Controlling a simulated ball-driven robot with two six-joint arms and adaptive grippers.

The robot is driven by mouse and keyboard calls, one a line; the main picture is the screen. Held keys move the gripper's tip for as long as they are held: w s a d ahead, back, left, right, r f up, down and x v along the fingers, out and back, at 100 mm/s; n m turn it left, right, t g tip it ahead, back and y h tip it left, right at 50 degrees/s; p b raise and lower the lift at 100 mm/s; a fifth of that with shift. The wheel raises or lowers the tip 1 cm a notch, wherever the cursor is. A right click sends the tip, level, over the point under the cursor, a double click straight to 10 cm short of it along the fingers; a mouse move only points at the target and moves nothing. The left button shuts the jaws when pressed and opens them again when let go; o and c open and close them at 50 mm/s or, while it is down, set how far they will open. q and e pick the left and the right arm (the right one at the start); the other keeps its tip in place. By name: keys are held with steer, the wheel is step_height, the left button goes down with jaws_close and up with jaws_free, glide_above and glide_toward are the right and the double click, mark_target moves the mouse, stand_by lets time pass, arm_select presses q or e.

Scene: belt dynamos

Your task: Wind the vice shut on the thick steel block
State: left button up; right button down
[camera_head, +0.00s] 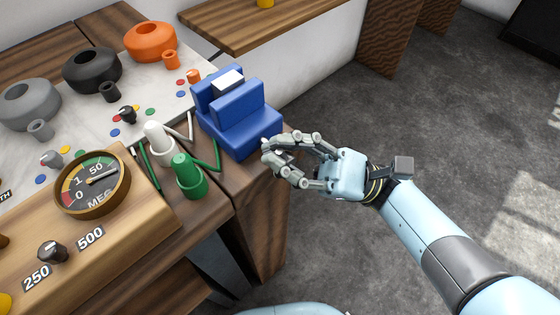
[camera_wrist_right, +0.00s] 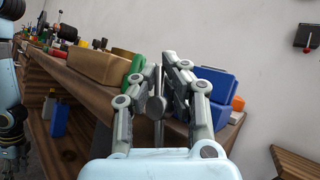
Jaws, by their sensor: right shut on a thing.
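The blue vice (camera_head: 238,118) stands at the bench's right end in the head view, and its blue body shows at the right in the wrist view (camera_wrist_right: 214,92). The pale steel block (camera_head: 228,81) sits between its two jaws with its top showing. I cannot tell whether both jaws touch it. My right gripper (camera_head: 268,157) is at the vice's near right side, shut on the grey vice handle (camera_wrist_right: 156,108). The fingers hide much of the handle in the head view. In the wrist view, part of my left arm shows at the left edge; its gripper's state is unclear.
A green clamp-like piece (camera_head: 188,177) and a white one (camera_head: 157,142) stand left of the vice. Grey, black and orange rings line the bench's back. Open floor (camera_head: 400,120) lies to the right.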

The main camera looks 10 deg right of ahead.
steer(key=m+t, duration=0.2)
steer(key=m+t+b, duration=0.1)
steer(key=m+t, duration=0.2)
steer(key=m+t+y+b, duration=0.1)
steer(key=m+t, duration=0.1)
steer(key=m, duration=0.1)
steer(key=shift+w+d+f+t, duration=0.1)
steer(key=shift+d+f+t, duration=0.2)
steer(key=shift+f, duration=0.05)
steer(key=shift+m+t, duration=0.5)
steer(key=shift+m, duration=0.1)
steer(key=c, duration=1.2)
jaws_free()
steer(key=shift+w+r, duration=0.1)
steer(key=shift+c, duration=0.2)
steer(key=shift+o, duration=0.7)
steer(key=shift+r, duration=0.15)
steer(key=shift+w, duration=0.1)
steer(key=shift+r+n, duration=0.1)
steer(key=shift+n, duration=0.2)
